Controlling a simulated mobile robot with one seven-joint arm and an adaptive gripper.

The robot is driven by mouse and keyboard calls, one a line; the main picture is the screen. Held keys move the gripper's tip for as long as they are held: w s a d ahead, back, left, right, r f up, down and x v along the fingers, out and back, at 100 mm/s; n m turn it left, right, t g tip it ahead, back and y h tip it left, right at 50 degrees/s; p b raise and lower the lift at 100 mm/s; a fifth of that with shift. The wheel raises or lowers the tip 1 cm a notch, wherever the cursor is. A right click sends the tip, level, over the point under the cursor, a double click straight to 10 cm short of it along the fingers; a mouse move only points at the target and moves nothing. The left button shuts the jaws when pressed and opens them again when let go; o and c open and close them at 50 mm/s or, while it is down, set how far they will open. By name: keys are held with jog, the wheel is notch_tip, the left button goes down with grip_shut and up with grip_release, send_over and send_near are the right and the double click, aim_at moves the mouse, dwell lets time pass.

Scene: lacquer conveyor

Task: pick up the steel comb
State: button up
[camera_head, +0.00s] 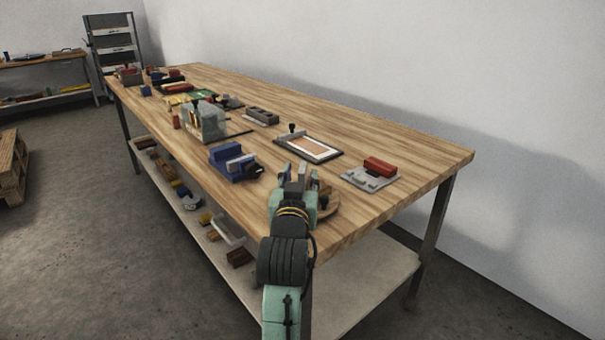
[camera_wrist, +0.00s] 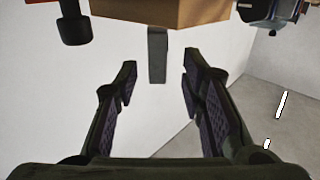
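My gripper (camera_head: 300,178) is over the near end of the wooden workbench (camera_head: 375,210). In the wrist view my gripper (camera_wrist: 159,76) is open, with its two fingers well apart. A narrow flat grey strip (camera_wrist: 157,52), possibly the steel comb, sticks out from a brown block (camera_wrist: 170,12) at the top of that view. It lines up with the gap between the fingertips and touches neither finger. In the head view a light grey piece (camera_head: 302,170) shows between the fingers. I cannot tell for sure that it is the comb.
A blue vise (camera_head: 235,162) stands to the left, a framed board (camera_head: 308,148) behind, and a grey plate with a red block (camera_head: 370,178) to the right. Bare bench top lies toward the right corner.

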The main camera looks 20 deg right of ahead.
aim_at(304, 163)
jog(key=shift+p+x, duration=0.35)
jog(key=shift+x, duration=1.55)
jog(key=shift+d, duration=0.1)
jog(key=shift+c, duration=0.6)
grip_shut()
